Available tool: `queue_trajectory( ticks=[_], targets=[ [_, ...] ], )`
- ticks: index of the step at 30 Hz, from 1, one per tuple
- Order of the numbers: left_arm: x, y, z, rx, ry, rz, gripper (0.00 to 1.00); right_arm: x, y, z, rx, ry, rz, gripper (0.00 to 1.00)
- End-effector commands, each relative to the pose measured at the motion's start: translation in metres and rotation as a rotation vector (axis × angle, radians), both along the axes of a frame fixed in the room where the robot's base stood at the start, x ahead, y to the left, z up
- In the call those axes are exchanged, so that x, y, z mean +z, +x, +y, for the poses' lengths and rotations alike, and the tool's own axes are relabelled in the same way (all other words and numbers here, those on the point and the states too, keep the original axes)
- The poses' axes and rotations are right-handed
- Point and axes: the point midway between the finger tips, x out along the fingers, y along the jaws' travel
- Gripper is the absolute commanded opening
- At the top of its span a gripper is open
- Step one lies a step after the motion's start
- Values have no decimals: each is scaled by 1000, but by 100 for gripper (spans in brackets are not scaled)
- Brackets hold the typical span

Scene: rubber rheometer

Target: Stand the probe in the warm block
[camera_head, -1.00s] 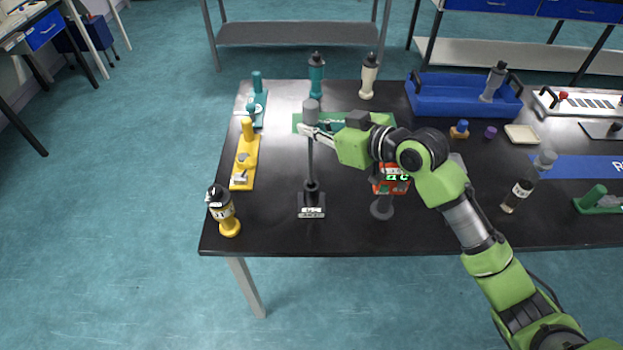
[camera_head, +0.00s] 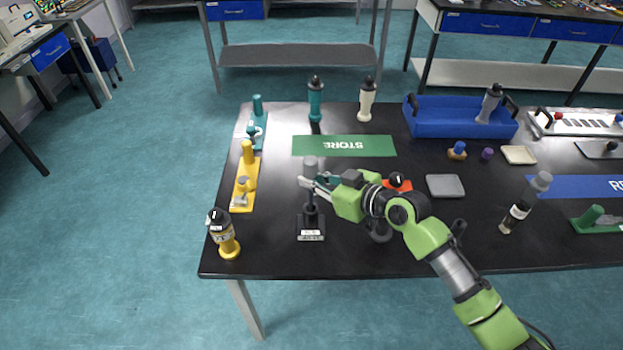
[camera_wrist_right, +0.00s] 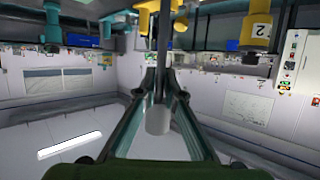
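The probe (camera_head: 311,164) has a grey cylindrical head and a thin dark rod, and looks about upright. My right gripper (camera_head: 309,182) is shut on it just below the head. In the right wrist view the grey head (camera_wrist_right: 158,120) sits between the fingers, with the rod running away from it. The black block with a white label (camera_head: 311,229), seemingly the warm block, is directly under the probe. The rod runs down into the block's raised collar; its lower tip is hidden, so I cannot tell how deep it sits. My left gripper is not in view.
A yellow-and-black bottle (camera_head: 222,236) and a yellow stand (camera_head: 244,185) are left of the block. The green STORE mat (camera_head: 343,146) lies behind. A red device (camera_head: 398,184) is partly hidden by my right arm. A grey square plate (camera_head: 445,186) lies right.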

Motion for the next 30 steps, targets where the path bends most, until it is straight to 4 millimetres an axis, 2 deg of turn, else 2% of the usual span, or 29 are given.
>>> queue_trajectory(
  ticks=[14,19,30],
  targets=[
    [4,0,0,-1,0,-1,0,5,0,-1,0,1,1,24],
    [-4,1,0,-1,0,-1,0,8,-15,-17,0,-3,0,24],
    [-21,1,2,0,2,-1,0,35,-61,-68,0,-4,0,24]
  ],
)
